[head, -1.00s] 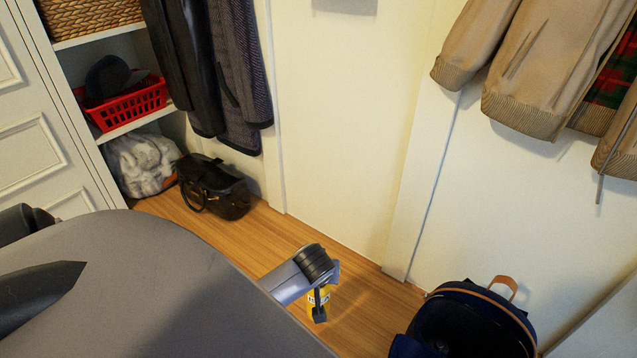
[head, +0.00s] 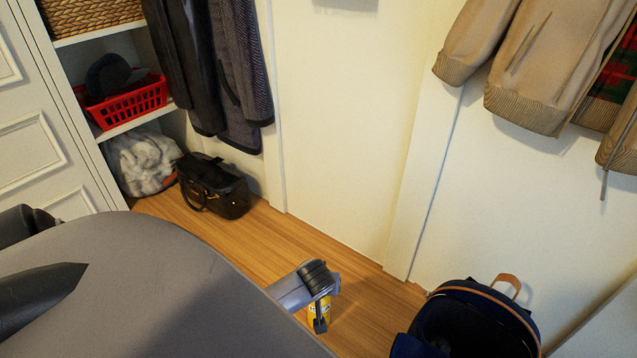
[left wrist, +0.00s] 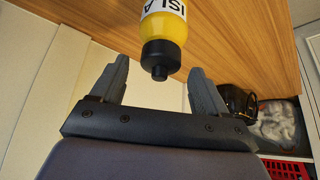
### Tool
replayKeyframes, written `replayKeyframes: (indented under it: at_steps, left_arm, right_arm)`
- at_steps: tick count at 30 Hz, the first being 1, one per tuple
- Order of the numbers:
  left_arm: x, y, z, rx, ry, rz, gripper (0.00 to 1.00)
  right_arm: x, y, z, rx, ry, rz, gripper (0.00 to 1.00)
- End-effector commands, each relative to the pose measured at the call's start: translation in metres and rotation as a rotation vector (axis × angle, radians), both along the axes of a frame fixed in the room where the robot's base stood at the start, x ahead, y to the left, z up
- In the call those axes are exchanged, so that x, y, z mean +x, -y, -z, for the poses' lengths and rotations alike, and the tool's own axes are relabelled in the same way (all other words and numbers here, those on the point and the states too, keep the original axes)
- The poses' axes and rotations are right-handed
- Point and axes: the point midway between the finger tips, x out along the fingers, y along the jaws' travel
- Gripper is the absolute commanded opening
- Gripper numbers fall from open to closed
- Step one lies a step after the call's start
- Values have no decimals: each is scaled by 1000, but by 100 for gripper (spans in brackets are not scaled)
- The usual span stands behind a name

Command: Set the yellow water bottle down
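The yellow water bottle (head: 326,310) has a black cap and a white lettered label. In the head view it is partly hidden by my left gripper (head: 322,304), low in the middle over the wooden floor. The left wrist view looks upside down; there the bottle (left wrist: 164,30) is upright, cap toward the gripper base. My left gripper's two fingers (left wrist: 160,78) are spread, with visible gaps on both sides of the cap. The bottle's base is out of that view, so I cannot tell whether it touches the floor.
A dark blue backpack (head: 475,300) stands right of the bottle. A black handbag (head: 215,187) and a white plush bundle (head: 143,162) lie at the cubby, below a red basket (head: 135,102). Bare wooden floor (head: 290,235) lies between handbag and bottle.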

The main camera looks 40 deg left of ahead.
Motion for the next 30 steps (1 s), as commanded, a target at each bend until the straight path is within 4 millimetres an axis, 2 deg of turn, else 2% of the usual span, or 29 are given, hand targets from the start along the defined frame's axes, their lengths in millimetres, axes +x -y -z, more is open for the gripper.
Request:
replayKeyframes:
  at_steps: [11, 30]
  left_arm:
    - [-2, 1, -8, 0, -1, 1, 74]
    - [-41, 33, -95, 0, 1, 1, 74]
  right_arm:
    - [0, 0, -3, 0, 0, 0, 39]
    - [0, 0, -25, 0, 0, 0, 39]
